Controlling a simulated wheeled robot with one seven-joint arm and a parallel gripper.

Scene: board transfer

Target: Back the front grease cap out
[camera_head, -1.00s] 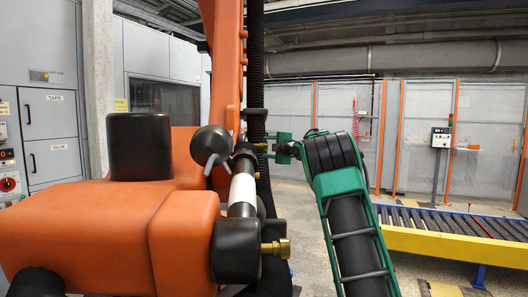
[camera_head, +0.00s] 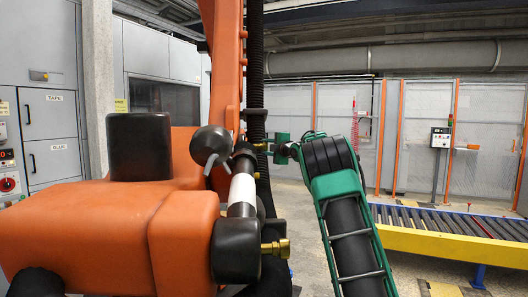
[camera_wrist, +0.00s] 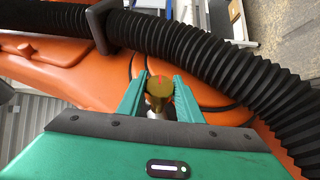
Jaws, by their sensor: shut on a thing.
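My green gripper (camera_head: 273,147) reaches in from the right to the far end of the orange machine's dark joint. It is shut on a small brass grease cap (camera_head: 262,146), which is mostly small and partly hidden in the head view. In the wrist view the cap's round brass face (camera_wrist: 159,86), with a red mark on it, sits between the two green fingers. A pale stem shows below the face. A second brass cap (camera_head: 278,248) sticks out of the nearer black joint housing, with nothing touching it. I cannot tell whether the held cap is still seated.
A black corrugated hose (camera_wrist: 215,55) runs close past my fingers; it hangs vertically in the head view (camera_head: 256,60). The orange machine body (camera_head: 110,235) fills the left. A yellow-framed roller conveyor (camera_head: 450,240) stands at the right.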

